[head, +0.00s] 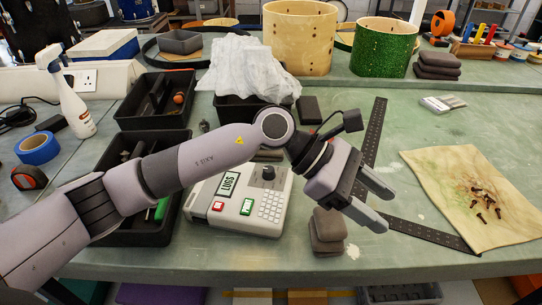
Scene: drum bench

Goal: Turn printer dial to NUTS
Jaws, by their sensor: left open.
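The printer (252,222) is a pale box on the bench, just left of centre. Its small screen (229,184) reads "LUGS". It has a red button, a green button (247,206), a keypad and a dark dial (268,173) near its top right. My left arm passes over the back of the printer and hides part of it. My left gripper (384,206) is open and empty, to the right of the printer and apart from the dial, with its fingers pointing right and down. My right gripper is not in view.
Grey sponge-like blocks (327,228) lie below my left gripper. A black metal square (430,236) lies to its right, beside a stained cloth (455,180) with several screws. Black trays (158,98) stand at the left. Drum shells (298,40) stand at the back.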

